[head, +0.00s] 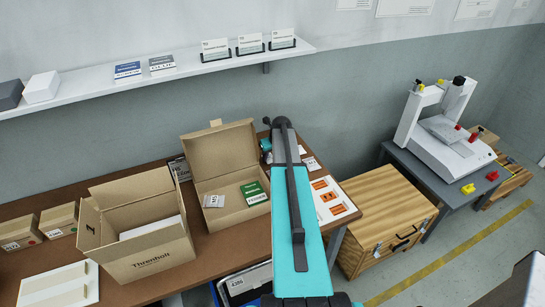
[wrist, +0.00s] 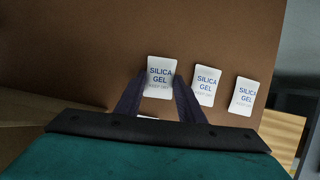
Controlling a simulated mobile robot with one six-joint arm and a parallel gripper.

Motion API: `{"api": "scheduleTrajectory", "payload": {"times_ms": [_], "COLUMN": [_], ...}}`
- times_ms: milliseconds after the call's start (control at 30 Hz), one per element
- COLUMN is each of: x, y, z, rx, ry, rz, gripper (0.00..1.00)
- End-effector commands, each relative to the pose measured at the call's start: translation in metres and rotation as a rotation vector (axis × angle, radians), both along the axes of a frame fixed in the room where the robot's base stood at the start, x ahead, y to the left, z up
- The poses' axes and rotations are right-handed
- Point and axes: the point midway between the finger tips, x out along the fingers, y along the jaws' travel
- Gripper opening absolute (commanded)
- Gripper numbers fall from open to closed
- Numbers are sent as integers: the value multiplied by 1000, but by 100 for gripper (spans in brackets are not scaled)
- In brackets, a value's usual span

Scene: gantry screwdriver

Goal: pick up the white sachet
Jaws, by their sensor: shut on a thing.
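In the wrist view, a white sachet (wrist: 159,72) printed "SILICA GEL" is between the two dark fingers of my gripper (wrist: 161,80). The fingers are shut on its left and right sides. Two more white silica gel sachets, a middle one (wrist: 204,86) and a right one (wrist: 243,96), lie in a row to its right on the brown tabletop. I cannot tell whether the held sachet still touches the table. In the head view my teal arm covers the gripper and the held sachet.
In the head view, an open carton (head: 225,165) holding a green packet (head: 254,193) stands left of my arm. Another open carton (head: 150,262) stands further left. A sheet with orange labels (head: 345,205) lies right of my arm. A wooden crate (head: 375,185) stands beyond the table's right edge.

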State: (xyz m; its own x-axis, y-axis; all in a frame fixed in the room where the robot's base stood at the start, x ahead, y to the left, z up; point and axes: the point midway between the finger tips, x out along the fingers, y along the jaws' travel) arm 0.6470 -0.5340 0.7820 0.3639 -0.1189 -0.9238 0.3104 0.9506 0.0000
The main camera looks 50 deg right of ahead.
Motion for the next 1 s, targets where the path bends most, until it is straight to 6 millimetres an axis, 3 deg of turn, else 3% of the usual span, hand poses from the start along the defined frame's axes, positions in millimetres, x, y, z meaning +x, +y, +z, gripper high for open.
{"api": "scheduleTrajectory", "payload": {"times_ms": [367,1000], "x": [0,1], "y": [0,0], "z": [35,136], "rx": [-2,-2], "ry": [-1,-1], "rz": [1,1], "gripper": [14,14]}}
